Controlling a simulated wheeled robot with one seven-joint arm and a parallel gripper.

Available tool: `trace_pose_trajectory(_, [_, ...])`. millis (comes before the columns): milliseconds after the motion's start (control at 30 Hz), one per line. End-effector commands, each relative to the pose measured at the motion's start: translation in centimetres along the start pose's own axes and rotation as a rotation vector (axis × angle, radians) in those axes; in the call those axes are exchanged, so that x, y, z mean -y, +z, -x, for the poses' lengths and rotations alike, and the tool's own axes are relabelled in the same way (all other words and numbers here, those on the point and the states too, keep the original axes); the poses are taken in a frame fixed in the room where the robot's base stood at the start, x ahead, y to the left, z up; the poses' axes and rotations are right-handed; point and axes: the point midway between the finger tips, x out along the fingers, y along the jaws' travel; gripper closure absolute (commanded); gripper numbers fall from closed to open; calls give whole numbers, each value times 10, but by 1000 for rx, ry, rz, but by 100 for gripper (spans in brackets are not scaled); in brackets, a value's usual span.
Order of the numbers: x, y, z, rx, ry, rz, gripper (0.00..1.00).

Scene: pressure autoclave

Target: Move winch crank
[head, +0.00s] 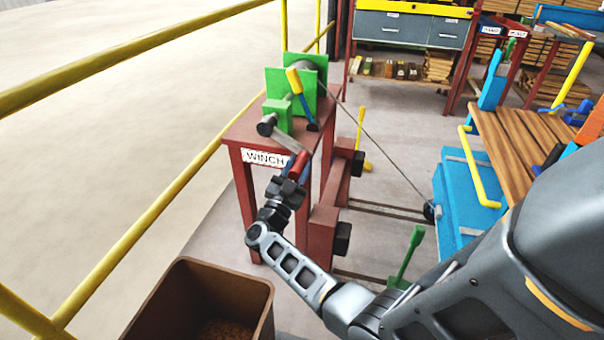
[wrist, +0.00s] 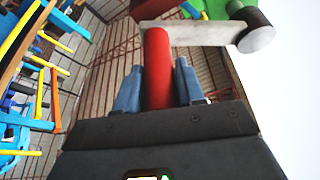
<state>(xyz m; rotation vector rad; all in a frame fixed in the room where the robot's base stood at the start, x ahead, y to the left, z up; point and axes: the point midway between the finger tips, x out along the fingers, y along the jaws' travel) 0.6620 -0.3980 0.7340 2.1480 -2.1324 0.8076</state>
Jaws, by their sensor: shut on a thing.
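The winch (head: 292,92) has green plates and stands on a dark red table labelled WINCH. Its crank has a grey metal arm (head: 290,140) running from a dark hub (head: 267,124) down to the right, ending in a red handle (head: 298,165). My gripper (head: 291,180) is at the red handle, below the crank arm. In the wrist view the red handle (wrist: 157,65) stands between the two blue fingers of my gripper (wrist: 158,88), and the grey crank arm (wrist: 195,33) crosses above it to the dark hub (wrist: 255,28). The fingers are shut on the handle.
A yellow-handled lever (head: 295,82) rises beside the winch. A cable (head: 375,145) runs from it to a blue cart (head: 465,200). Yellow railings (head: 130,225) border the left.

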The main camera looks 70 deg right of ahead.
Motion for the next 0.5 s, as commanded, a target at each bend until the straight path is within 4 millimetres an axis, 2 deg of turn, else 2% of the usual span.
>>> trace_pose_trajectory(33, [0, 14, 7, 0, 14, -43, 100])
trace_pose_trajectory(500, [25, 61, 26, 3, 187, -456, 100])
